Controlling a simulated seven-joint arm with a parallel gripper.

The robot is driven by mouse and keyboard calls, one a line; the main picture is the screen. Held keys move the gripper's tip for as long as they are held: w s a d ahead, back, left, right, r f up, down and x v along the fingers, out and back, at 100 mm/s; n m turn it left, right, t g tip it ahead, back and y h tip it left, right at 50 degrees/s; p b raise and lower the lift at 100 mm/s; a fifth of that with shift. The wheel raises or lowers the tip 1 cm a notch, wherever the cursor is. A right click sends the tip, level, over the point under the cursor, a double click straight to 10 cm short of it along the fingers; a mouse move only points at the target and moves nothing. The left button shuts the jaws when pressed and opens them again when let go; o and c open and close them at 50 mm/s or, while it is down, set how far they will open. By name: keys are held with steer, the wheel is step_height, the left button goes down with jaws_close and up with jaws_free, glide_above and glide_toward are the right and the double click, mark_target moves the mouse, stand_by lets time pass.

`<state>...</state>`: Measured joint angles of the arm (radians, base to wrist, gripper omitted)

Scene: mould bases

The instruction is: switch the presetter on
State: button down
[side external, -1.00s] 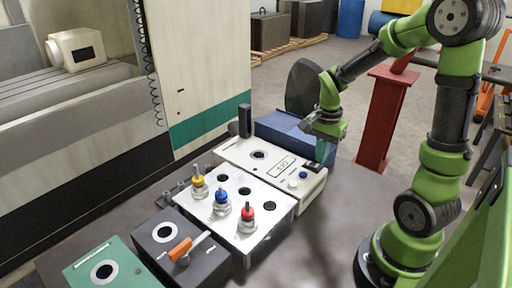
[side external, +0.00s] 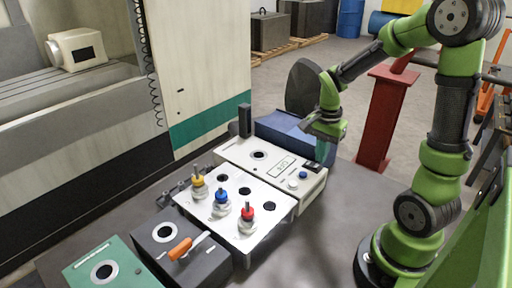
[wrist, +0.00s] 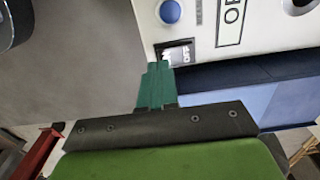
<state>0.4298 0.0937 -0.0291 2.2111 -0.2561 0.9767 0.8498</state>
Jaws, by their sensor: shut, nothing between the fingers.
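The presetter (side external: 232,152) is a white box with a dark round socket, a small display (side external: 280,168) and a blue button (side external: 303,174). Its black rocker switch (side external: 313,166) is at the end near my gripper. In the wrist view the rocker switch (wrist: 180,52) shows an OFF marking, with the blue button (wrist: 169,12) beside it. The display (wrist: 232,14) is cut off at the top edge. My gripper (wrist: 157,68) has its teal fingers shut and empty, tips right at the switch and covering part of it. I cannot tell whether they touch it.
A white plate (side external: 185,203) with yellow, blue and red-topped tool holders stands in front of the presetter. A dark box with an orange handle (side external: 180,249) and a green box (side external: 85,274) are nearer. A blue block (side external: 283,128) lies behind. The grey table is clear at right.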

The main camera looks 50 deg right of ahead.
steer(key=shift+f, duration=1.15)
stand_by(0.8)
steer(key=shift+r, duration=3.55)
steer(key=shift+f+n, duration=0.1)
steer(key=shift+n, duration=0.3)
steer(key=shift+a+n, duration=0.4)
steer(key=shift+n, duration=0.3)
steer(key=s+a+r+n+t+y, duration=0.1)
steer(key=s+a+r+n+t, duration=0.1)
steer(key=a+n, duration=0.4)
steer(key=s+a+r+n+t+y, duration=0.1)
steer(key=a+r+n+t, duration=0.4)
steer(key=a, duration=0.5)
step_height(320, 180, up, 2)
steer(key=shift+s+r+n, duration=0.2)
steer(key=shift+s+n, duration=0.2)
